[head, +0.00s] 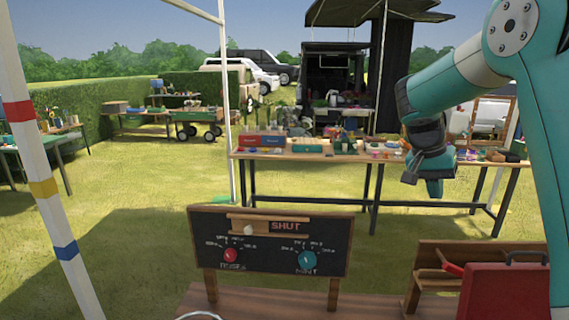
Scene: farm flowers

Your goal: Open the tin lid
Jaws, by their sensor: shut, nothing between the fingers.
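My gripper (424,174) hangs at the end of my teal arm, right of centre. It appears in front of the long table and is shut and empty. I cannot tell for sure which thing is the tin. A teal box (308,146) and a red box (262,141) stand on the long table, left of my gripper and apart from it. A larger red case (503,290) with a dark handle stands at the lower right, partly behind my arm. Its lid cannot be made out.
A chalkboard (275,275) reading "SHUT", with a red and a blue knob, stands in front at the centre. The long wooden table (340,157) holds several small goods. A wooden rack (437,262) is at the right. A striped pole (43,188) stands left. Open grass lies between.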

